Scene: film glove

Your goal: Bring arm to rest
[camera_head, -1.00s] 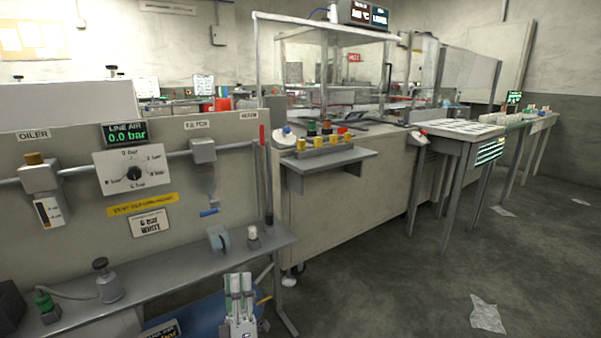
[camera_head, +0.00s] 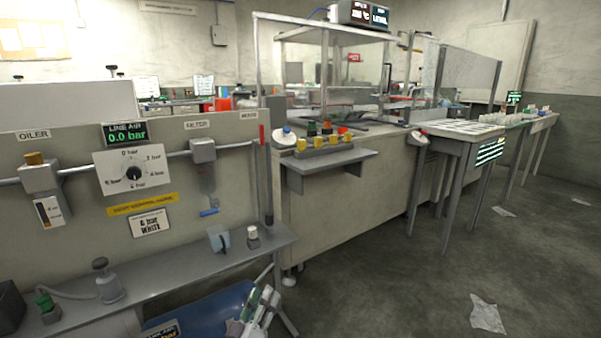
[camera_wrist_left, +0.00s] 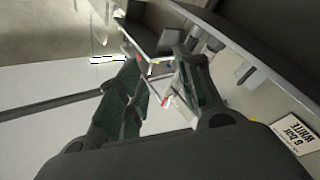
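My left gripper (camera_head: 261,300) is at the bottom of the head view, in front of the grey shelf's right end and low over the blue surface there. It is tilted, with its fingers pointing up and to the right. In the left wrist view its two dark green-grey fingers (camera_wrist_left: 160,66) stand apart with nothing held between them. My right gripper is in neither view.
The air panel (camera_head: 235,160) with its dial (camera_head: 133,172) stands at left above a grey shelf (camera_head: 190,269). A machine with clear guards and a button shelf (camera_head: 330,158) is in the middle. Open floor (camera_head: 390,280) lies at right, with scraps of paper.

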